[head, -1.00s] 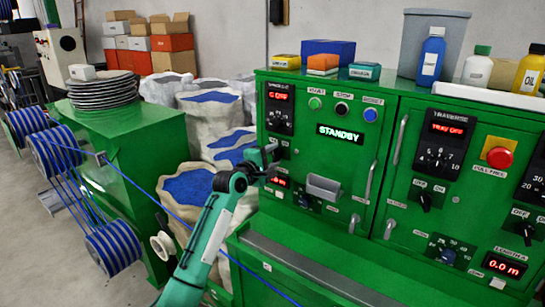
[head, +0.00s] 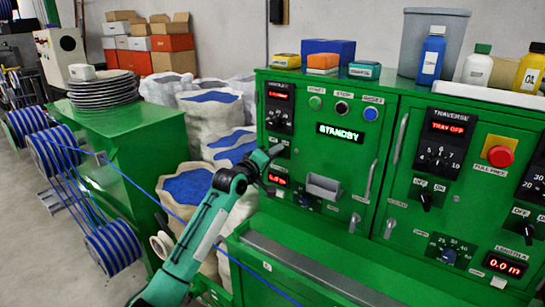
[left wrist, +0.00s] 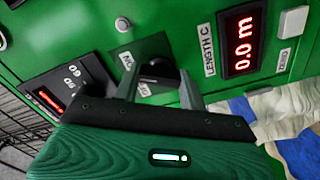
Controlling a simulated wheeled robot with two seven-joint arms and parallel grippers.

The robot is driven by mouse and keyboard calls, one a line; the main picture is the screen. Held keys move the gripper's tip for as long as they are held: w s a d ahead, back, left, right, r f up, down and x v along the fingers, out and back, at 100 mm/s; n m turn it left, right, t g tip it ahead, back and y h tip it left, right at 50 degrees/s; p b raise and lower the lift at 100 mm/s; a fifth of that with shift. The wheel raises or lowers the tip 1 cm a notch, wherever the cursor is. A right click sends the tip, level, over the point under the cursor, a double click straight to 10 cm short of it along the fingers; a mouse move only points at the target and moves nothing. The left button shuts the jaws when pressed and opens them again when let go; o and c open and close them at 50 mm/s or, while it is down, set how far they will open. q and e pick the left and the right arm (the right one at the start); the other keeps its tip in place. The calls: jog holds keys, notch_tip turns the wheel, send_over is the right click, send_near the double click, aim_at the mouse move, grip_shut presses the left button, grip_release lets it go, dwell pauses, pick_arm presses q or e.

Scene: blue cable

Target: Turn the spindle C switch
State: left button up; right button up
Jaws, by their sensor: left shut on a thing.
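The spindle C switch is a black knob (left wrist: 158,70) on a small dark plate with ON and OFF labels, low in the left wrist view's panel. My left gripper (left wrist: 160,78) is shut on this knob, one finger on each side of it. In the head view my left gripper (head: 270,168) is against the left side of the green cabinet and hides the switch. The red spindle display (head: 279,95) above it is lit, its text too small to read surely.
The length C display (left wrist: 242,40) reads 0.0 m beside the switch. A grey tray-like holder (head: 323,186) juts from the cabinet to the right. The blue cable (head: 180,215) runs below my left arm. White sacks (head: 205,108) stand behind it.

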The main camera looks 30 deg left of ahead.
pick_arm(q)
jog(key=shift+f, duration=0.15)
dwell(0.3)
jog(key=o, duration=1)
jog(key=s+b, duration=0.1)
jog(key=s, duration=0.3)
jog(key=s+a+b, duration=0.1)
jog(key=s, duration=0.4)
jog(key=s+a+b, duration=0.1)
jog(key=s+b, duration=0.1)
jog(key=s, duration=0.2)
jog(key=shift+s, duration=0.35)
